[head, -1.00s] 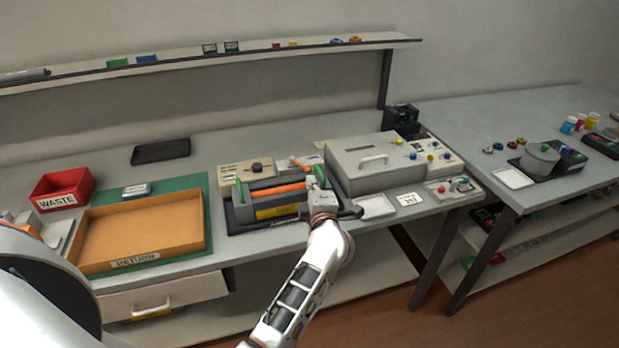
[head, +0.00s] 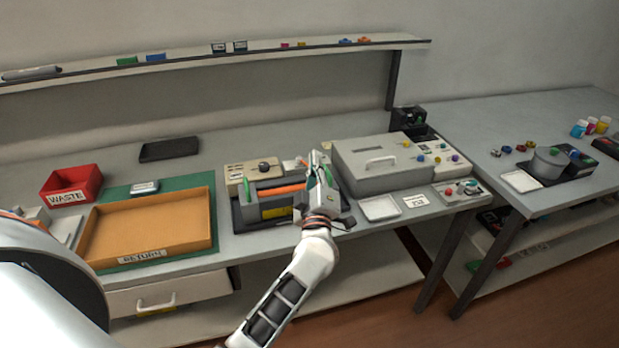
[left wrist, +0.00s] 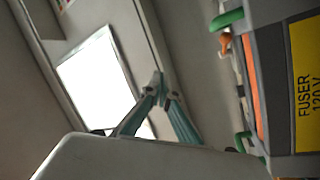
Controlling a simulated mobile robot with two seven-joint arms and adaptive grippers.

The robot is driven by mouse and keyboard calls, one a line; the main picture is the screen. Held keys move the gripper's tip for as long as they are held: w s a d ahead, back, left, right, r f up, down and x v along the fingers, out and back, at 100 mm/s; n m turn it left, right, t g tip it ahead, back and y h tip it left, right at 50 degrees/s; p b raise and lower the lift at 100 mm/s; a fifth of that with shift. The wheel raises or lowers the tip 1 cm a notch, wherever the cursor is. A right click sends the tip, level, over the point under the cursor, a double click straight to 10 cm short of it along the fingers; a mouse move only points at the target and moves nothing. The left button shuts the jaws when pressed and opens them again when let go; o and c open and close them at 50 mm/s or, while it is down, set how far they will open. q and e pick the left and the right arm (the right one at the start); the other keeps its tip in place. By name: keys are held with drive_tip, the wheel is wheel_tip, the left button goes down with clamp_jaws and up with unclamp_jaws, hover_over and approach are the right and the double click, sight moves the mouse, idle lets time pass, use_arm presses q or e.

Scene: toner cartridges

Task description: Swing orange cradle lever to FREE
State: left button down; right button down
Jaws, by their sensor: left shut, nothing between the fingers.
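The fuser unit (head: 275,212), dark grey with a yellow label and an orange strip, sits in the cradle on the bench. In the left wrist view the fuser (left wrist: 305,110) is at the right edge. A small orange lever-like part (left wrist: 225,42) shows there beside a green handle (left wrist: 227,18); its setting cannot be read. In the head view my gripper hides most of that end. My left gripper (head: 317,158) is over the right end of the cradle. Its teal fingers (left wrist: 159,82) are together and empty, apart from the orange part. My right gripper is not in view.
A grey lidded box (head: 375,170) stands close right of my gripper. A control panel (head: 248,174) is behind the cradle. A tan RETURN tray (head: 150,254) and red WASTE bin (head: 72,184) are to the left. A white tray (head: 380,208) is at the front right.

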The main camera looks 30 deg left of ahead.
use_arm(q)
drive_tip(key=s+d+r+m+t+h, duration=0.2)
drive_tip(key=d+r+m+t+h, duration=0.35)
drive_tip(key=m+h, duration=0.8)
drive_tip(key=s+d+f+m+g+h, duration=0.1)
drive_tip(key=d+f+m+g+h, duration=0.15)
drive_tip(key=m, duration=0.85)
drive_tip(key=s+d+f+m+g+h, duration=0.1)
drive_tip(key=s+f+m+g+h, duration=0.2)
drive_tip(key=m, duration=0.8)
drive_tip(key=a+f+m+g+y, duration=0.2)
drive_tip(key=a+f+m+g, duration=0.25)
drive_tip(key=f+m, duration=0.4)
drive_tip(key=s+a+r+m+t+y, duration=0.1)
drive_tip(key=a+m+y, duration=0.3)
drive_tip(key=a+m, duration=0.6)
drive_tip(key=shift+s+a+r+y, duration=0.2)
drive_tip(key=shift+s+a+y, duration=0.2)
drive_tip(key=shift+s+a, duration=0.45)
drive_tip(key=shift+w+a+t+p, duration=0.2)
drive_tip(key=shift+w+t+p, duration=0.05)
drive_tip(key=shift+w+p, duration=0.1)
